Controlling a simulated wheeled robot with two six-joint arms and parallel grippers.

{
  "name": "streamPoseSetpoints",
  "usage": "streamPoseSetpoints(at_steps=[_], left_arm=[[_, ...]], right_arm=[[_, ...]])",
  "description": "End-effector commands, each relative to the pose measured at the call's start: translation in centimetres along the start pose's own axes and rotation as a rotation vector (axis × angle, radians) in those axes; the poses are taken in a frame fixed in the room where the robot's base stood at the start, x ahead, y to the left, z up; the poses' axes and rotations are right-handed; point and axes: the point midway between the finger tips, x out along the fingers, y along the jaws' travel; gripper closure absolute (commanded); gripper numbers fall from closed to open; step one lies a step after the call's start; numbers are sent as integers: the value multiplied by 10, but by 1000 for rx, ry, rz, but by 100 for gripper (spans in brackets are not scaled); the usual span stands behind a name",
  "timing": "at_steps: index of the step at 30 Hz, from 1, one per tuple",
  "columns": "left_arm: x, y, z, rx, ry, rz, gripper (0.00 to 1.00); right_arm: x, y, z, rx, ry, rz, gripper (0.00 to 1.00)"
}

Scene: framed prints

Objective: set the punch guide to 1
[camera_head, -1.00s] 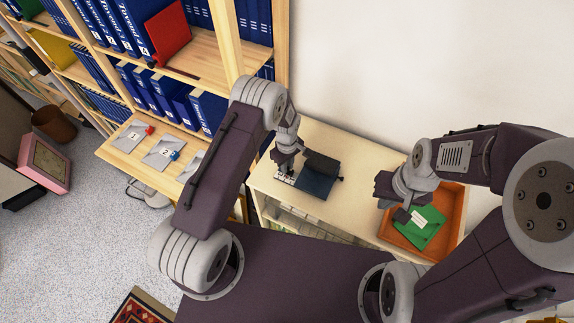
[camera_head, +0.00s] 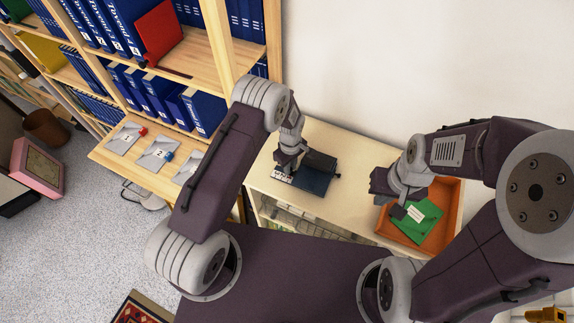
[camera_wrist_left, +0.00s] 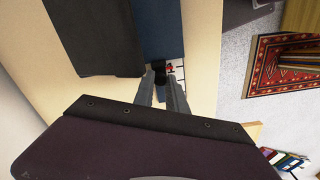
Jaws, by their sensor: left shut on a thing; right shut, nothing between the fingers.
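The dark blue punch (camera_head: 313,182) with a dark lever sits on top of the low cabinet. Its white guide scale (camera_head: 281,175) lies at its left end. My left gripper (camera_head: 287,167) is over that end. In the left wrist view the fingers of my left gripper (camera_wrist_left: 161,85) are shut on a small dark guide piece (camera_wrist_left: 160,77) beside a red mark and the white scale (camera_wrist_left: 176,75). The scale's numbers are too small to read. My right gripper (camera_head: 399,209) is shut and empty above the orange tray.
The orange tray (camera_head: 452,212) on the cabinet's right holds a green folder (camera_head: 420,222) with a white label. The cabinet top (camera_head: 352,190) is clear between punch and tray. Cards numbered 1 (camera_head: 125,139) and 2 (camera_head: 156,156) lie on the shelf ledge at left, beside blue binders.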

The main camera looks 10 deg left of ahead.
Motion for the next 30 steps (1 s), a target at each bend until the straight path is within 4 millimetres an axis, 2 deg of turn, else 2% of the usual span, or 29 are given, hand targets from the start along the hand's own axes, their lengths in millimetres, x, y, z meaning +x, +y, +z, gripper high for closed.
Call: streamPoseSetpoints(at_steps=[1, 2, 3, 4, 14, 17, 24, 30], left_arm=[[-1, 1, 0, 0, 1, 2, 100], [-1, 1, 0, 0, 1, 2, 75], [-1, 1, 0, -1, 1, 2, 64], [-1, 1, 0, -1, 1, 2, 61], [-4, 1, -1, -1, 1, 3, 61], [-20, 2, -1, -1, 2, 5, 61], [-72, 1, -1, 0, 2, 6, 61], [-90, 0, 0, 0, 1, 2, 61]], right_arm=[[0, 0, 0, 0, 0, 0, 100], [0, 0, 0, 0, 0, 0, 100], [0, 0, 0, 0, 0, 0, 100], [0, 0, 0, 0, 0, 0, 100], [1, 0, 0, 0, 0, 0, 100], [6, 0, 1, 0, 0, 0, 100], [16, 0, 2, 0, 0, 0, 100], [18, 0, 2, 0, 0, 0, 100]])
